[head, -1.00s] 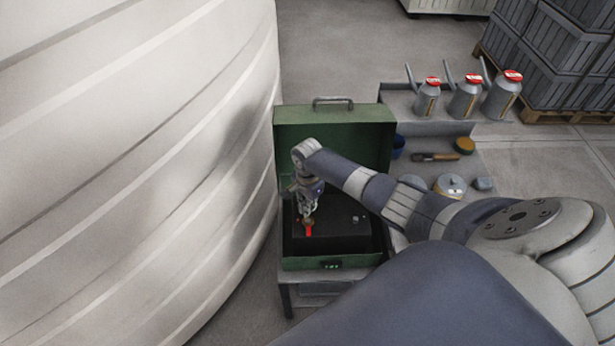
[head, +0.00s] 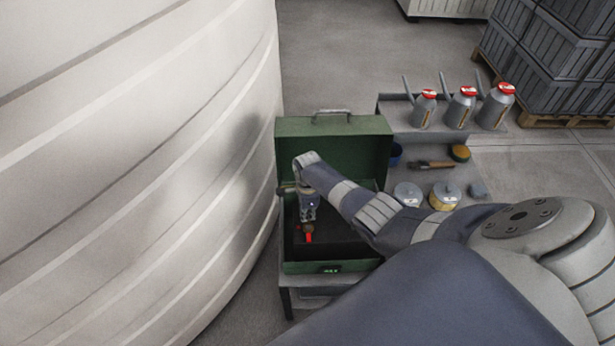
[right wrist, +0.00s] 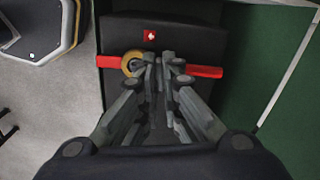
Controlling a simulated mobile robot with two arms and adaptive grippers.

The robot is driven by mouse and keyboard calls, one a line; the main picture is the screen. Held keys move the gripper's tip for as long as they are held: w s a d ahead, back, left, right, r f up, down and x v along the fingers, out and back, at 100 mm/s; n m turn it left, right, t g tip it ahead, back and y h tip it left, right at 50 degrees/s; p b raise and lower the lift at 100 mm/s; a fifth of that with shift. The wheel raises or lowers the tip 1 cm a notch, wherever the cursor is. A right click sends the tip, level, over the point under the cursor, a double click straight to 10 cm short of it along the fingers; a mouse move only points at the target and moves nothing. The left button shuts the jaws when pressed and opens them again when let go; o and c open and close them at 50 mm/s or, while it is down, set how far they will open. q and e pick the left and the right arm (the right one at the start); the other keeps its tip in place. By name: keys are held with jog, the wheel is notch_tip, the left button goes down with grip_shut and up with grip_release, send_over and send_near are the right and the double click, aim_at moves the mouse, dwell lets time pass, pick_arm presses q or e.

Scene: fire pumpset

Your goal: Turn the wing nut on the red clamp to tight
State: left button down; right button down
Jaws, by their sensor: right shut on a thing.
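The red clamp (head: 309,238) sits on the black block inside the open green case. In the right wrist view it is a red bar (right wrist: 205,71) running left to right across the dark block. A round brass-coloured part (right wrist: 133,63) shows on the bar just left of my fingertips. My right gripper (head: 308,223) points down into the case from above; it also shows in the right wrist view (right wrist: 158,62). Its fingers are close together over the bar, shut on the wing nut, which they mostly hide. My left gripper is not in view.
The green case (head: 335,151) stands on a grey table with its lid raised behind my arm. A large pale ribbed tank (head: 130,150) fills the left. Cans, tins and a brush (head: 432,165) lie to the right. Several red-topped cans (head: 462,107) stand behind them.

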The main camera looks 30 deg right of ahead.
jog(key=shift+d, duration=0.1)
dwell(0.3)
jog(key=c, duration=1.8)
grip_release()
jog(key=shift+r, duration=0.1)
notch_tip(320, 180, up, 12)
jog(key=shift+f, duration=0.1)
